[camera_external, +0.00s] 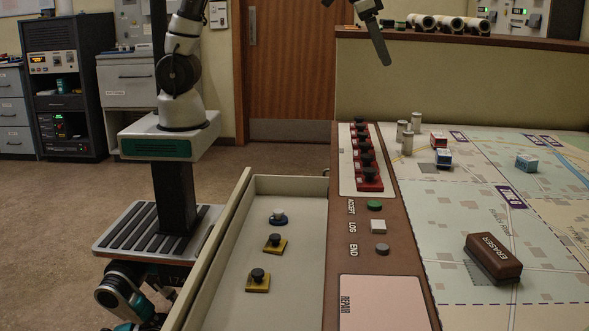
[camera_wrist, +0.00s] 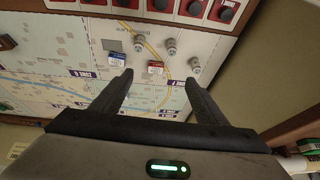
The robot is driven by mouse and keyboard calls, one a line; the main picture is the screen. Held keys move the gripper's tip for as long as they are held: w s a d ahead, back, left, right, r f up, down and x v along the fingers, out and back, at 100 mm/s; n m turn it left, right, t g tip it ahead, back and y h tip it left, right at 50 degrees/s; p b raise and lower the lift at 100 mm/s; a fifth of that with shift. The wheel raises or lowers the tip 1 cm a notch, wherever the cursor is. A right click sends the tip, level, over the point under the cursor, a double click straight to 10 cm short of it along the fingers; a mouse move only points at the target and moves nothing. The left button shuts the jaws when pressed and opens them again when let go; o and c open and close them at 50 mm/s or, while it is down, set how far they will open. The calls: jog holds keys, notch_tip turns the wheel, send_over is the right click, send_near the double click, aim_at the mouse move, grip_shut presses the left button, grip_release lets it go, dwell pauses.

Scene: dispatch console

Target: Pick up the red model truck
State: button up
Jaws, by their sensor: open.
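The red model truck (camera_external: 438,141) is small, with a white top, and stands on the map table (camera_external: 460,240) in the external view. In the wrist view the red truck (camera_wrist: 155,68) appears between my fingertips in the picture, with its red side showing. A blue model truck (camera_external: 443,158) stands close beside it; it also shows in the wrist view (camera_wrist: 117,59). My gripper (camera_wrist: 158,78) is open and empty, its dark fingers spread. In the external view my gripper (camera_external: 372,30) is at the top, well above the table and partly cut off.
Several metal cylinders (camera_external: 407,143) stand upright just left of the red truck. A row of red-based black knobs (camera_external: 367,165) lines the console. A raised partition (camera_external: 450,85) stands behind the table.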

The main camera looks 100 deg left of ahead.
jog(key=w+f, duration=0.5)
jog(key=w, duration=0.4)
jog(key=b, duration=0.2)
send_near(436, 135)
jog(key=x, duration=0.9)
jog(key=shift+d, duration=0.15)
jog(key=shift+r, duration=0.1)
jog(key=c, duration=1.1)
